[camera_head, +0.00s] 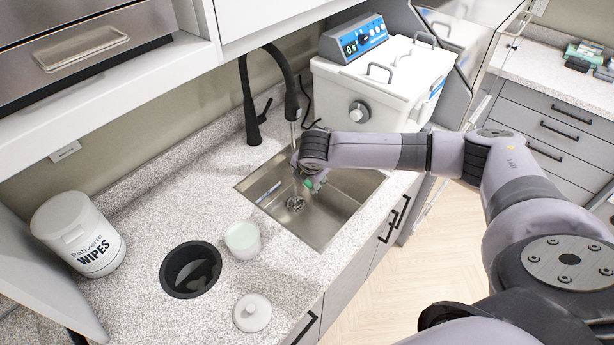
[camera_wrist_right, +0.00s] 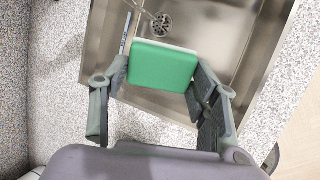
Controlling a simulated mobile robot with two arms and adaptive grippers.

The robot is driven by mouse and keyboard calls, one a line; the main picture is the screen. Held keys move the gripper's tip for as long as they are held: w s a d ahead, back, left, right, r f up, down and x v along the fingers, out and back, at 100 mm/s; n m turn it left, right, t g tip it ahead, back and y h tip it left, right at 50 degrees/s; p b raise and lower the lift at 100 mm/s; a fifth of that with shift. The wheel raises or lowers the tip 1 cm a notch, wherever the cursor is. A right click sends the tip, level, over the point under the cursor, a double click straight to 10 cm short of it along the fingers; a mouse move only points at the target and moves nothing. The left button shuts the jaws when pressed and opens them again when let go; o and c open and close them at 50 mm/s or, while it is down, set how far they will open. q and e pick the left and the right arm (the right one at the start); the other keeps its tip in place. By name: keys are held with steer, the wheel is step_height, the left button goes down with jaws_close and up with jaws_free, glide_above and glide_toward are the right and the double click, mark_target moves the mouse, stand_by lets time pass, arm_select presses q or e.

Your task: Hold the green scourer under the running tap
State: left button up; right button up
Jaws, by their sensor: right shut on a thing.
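The green scourer (camera_wrist_right: 163,66) has a pale edge and sits between the fingers of my right gripper (camera_wrist_right: 160,78), which is shut on it. In the head view my right gripper (camera_head: 308,181) is over the steel sink (camera_head: 345,190), and only a small green part of the scourer (camera_head: 320,183) shows below it. The black tap (camera_head: 250,105) arches over the sink's back edge. A thin clear stream (camera_head: 292,132) falls from its spout behind the gripper. In the wrist view the stream (camera_wrist_right: 140,9) runs toward the drain (camera_wrist_right: 161,23), beyond the scourer and seemingly apart from it. My left gripper is out of view.
A white bath unit (camera_head: 370,90) stands behind the sink to the right. On the counter left of the sink are a wipes tub (camera_head: 78,235), a black round bin opening (camera_head: 190,270), a pale-green-topped jar (camera_head: 243,240) and a white lid (camera_head: 252,313). Cabinets overhang the back.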

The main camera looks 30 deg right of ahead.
steer(key=w+b, duration=0.2)
steer(key=w+d+f+b, duration=0.1)
steer(key=shift+w+f, duration=0.1)
steer(key=w+d+f+b, duration=0.1)
steer(key=w+d+b, duration=0.2)
steer(key=w+b, duration=0.3)
steer(key=shift+w+d+f+b, duration=0.2)
steer(key=shift+w+f+b, duration=0.1)
steer(key=shift+w, duration=1.35)
steer(key=s+a+p, duration=0.2)
steer(key=s+p, duration=0.5)
steer(key=p, duration=0.1)
steer(key=shift+s+a, duration=0.3)
steer(key=shift+a, duration=0.05)
